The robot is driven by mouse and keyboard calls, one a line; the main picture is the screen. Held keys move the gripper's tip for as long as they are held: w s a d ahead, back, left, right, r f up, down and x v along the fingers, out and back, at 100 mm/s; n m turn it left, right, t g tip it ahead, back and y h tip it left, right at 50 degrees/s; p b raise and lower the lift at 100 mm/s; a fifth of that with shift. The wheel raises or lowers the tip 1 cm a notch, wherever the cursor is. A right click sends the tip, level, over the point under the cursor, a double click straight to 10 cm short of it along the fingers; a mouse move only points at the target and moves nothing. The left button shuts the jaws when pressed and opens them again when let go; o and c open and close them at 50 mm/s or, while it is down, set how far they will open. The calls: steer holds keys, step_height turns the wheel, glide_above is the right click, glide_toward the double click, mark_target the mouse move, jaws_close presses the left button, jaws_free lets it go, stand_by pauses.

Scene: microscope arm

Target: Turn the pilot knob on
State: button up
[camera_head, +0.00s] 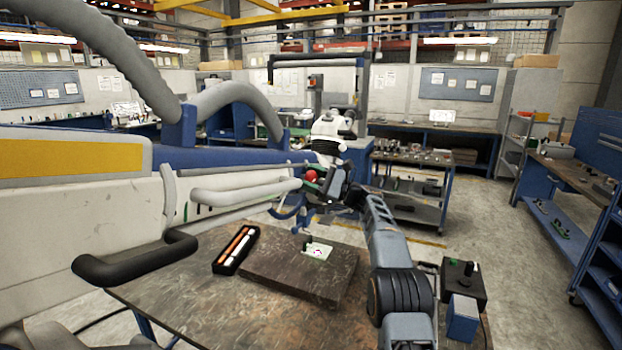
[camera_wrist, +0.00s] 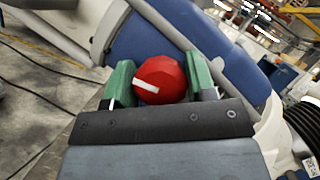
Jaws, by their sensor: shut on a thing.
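The pilot knob (camera_wrist: 160,80) is red with a white mark on its face. In the wrist view it sits between the two green fingers of my gripper (camera_wrist: 158,82), which are shut on it from both sides. The white mark runs nearly level, tilted slightly down to the right. In the head view the red knob (camera_head: 311,175) shows small at the end of the blue and white microscope arm (camera_head: 230,185), with my gripper (camera_head: 318,182) at it. My gripper partly hides the knob there.
A black control box (camera_head: 463,284) and a blue block (camera_head: 462,318) stand at the right. A black handle (camera_head: 130,262) juts out at left.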

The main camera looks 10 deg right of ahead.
steer(key=o, duration=0.9)
steer(key=b+v, duration=0.4)
steer(key=v, duration=0.9)
steer(key=shift+s+d+f, duration=0.1)
steer(key=shift+d, duration=0.3)
